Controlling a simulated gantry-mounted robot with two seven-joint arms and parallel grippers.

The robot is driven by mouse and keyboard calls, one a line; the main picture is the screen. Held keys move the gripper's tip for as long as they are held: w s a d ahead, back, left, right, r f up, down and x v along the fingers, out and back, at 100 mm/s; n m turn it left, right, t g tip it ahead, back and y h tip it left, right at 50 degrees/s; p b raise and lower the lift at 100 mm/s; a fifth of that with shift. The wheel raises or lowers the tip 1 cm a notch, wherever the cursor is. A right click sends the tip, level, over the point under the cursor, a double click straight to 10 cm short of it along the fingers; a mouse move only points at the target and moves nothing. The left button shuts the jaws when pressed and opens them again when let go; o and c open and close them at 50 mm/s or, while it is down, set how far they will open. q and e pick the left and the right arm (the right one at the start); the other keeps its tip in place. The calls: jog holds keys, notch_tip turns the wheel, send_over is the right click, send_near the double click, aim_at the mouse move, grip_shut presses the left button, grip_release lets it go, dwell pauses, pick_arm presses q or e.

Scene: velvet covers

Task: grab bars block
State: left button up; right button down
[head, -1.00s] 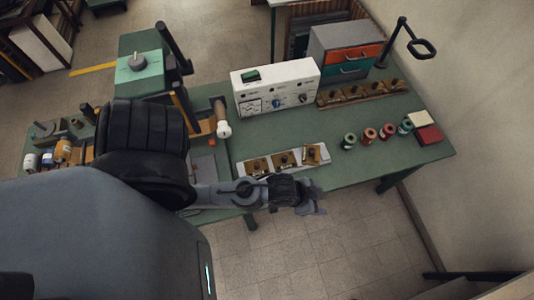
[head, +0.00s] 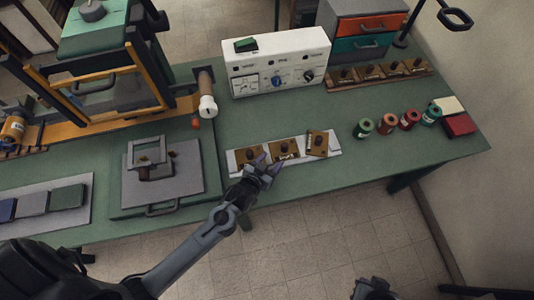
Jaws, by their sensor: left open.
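Three brass-brown blocks with dark knobs sit on a pale strip (head: 235,166) near the table's front edge: a left block (head: 245,157), a middle block (head: 283,146) and a right block (head: 317,140), which sits slightly turned. The block faces are too small to tell which one is the bars block. My left gripper (head: 268,166) is open and empty, over the front of the strip between the left and middle blocks. Whether it touches either cannot be told. A dark part of my right arm's end (head: 373,289) shows at the bottom edge; its jaws are unclear.
A white control box (head: 277,66) and a rack of similar blocks (head: 378,75) stand behind. Colored spools (head: 386,123) and a red pad (head: 459,125) lie right. A press frame (head: 100,70) and a plate with a handle (head: 163,175) stand left. Green table is clear around the strip.

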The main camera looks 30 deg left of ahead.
aim_at(284, 146)
pick_arm(q)
jog(key=shift+b+x, duration=0.6)
jog(key=shift+x, duration=0.3)
jog(key=shift+w+d+r+b+x, duration=0.15)
jog(key=shift+b+x, duration=0.1)
jog(key=shift+x, duration=1.55)
jog(key=shift+r+b+x, duration=0.15)
jog(key=shift+b+x, duration=0.1)
jog(key=shift+x, duration=1.6)
jog(key=shift+w+d+r+b+x, duration=0.1)
jog(key=shift+r+b+x, duration=0.15)
jog(key=shift+x, duration=1.55)
pick_arm(e)
notch_tip(284, 146, down, 4)
jog(key=shift+r, duration=0.25)
pick_arm(q)
grip_shut()
pick_arm(e)
jog(key=shift+a, duration=0.1)
